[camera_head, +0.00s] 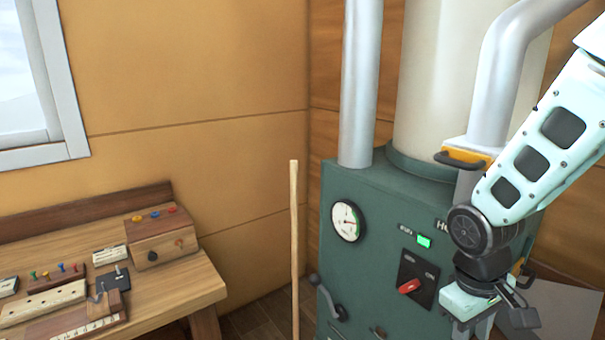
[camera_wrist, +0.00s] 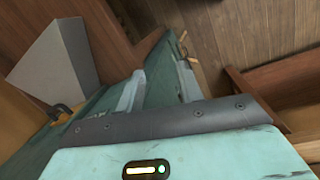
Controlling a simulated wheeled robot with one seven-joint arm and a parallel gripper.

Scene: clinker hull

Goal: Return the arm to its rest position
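My pale teal arm (camera_head: 545,150) reaches in from the upper right in the head view and bends down at a dark wrist joint. My gripper (camera_head: 474,328) hangs low in front of the green machine cabinet (camera_head: 375,215), with its fingertips cut off by the bottom edge. In the wrist view my gripper (camera_wrist: 159,82) shows two pale fingers standing apart, with nothing seen held between them. Whether the gripper touches the cabinet cannot be told.
The cabinet carries a round gauge (camera_head: 347,221), a red switch (camera_head: 410,286), a lever (camera_head: 327,298) and large pipes (camera_head: 359,80). A wooden pole (camera_head: 294,240) stands left of it. A workbench (camera_head: 185,291) with a wooden box (camera_head: 160,237) is at left.

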